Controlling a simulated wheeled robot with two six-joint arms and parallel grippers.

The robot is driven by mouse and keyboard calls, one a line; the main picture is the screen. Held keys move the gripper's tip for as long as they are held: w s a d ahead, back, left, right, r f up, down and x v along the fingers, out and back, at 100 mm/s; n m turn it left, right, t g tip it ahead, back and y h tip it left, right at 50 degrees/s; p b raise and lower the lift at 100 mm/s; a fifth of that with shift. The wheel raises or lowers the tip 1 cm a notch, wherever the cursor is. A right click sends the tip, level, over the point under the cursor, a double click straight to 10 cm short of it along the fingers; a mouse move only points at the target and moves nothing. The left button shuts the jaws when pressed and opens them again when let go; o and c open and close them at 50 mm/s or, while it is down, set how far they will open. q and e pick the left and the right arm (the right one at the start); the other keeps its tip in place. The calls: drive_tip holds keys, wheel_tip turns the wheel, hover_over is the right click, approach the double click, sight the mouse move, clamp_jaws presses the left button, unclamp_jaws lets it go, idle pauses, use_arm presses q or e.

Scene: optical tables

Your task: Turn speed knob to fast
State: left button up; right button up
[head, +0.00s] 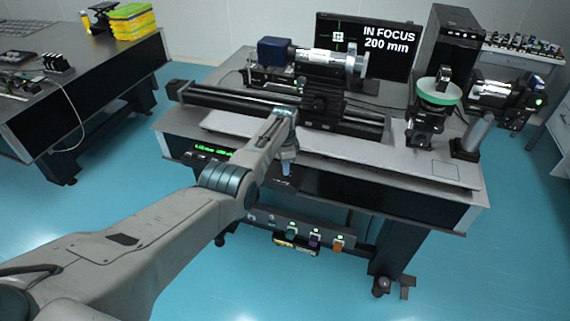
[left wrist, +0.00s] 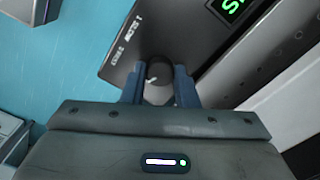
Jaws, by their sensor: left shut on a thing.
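The speed knob (left wrist: 159,70) is a round dark knob with a pale mark, on a black panel (left wrist: 128,60) with small white lettering in the left wrist view. My left gripper (left wrist: 159,88) is shut on the knob, with one blue finger on each side of it. In the head view, my left gripper (head: 287,170) points down at the front edge of the middle table, and the knob is hidden there. A green-lit display (head: 213,150) is on the table's front; part of its green text (left wrist: 231,6) shows in the wrist view. My right gripper is not in view.
The optical table (head: 440,207) carries a rail with a camera and lens (head: 323,57). A monitor (head: 393,65) reading "IN FOCUS 200 mm" stands behind. A lower panel (head: 296,229) with several lit buttons hangs under the table edge. Open blue floor lies in front.

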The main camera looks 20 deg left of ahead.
use_arm(q)
drive_tip(key=shift+w+r+m, duration=0.1)
drive_tip(key=shift+r+m, duration=0.05)
drive_tip(key=shift+m, duration=0.35)
drive_tip(key=o, duration=1)
drive_tip(key=shift+r, duration=0.2)
wheel_tip(320, 180, up, 10)
drive_tip(key=b, duration=0.1)
drive_tip(key=shift+r, duration=0.2)
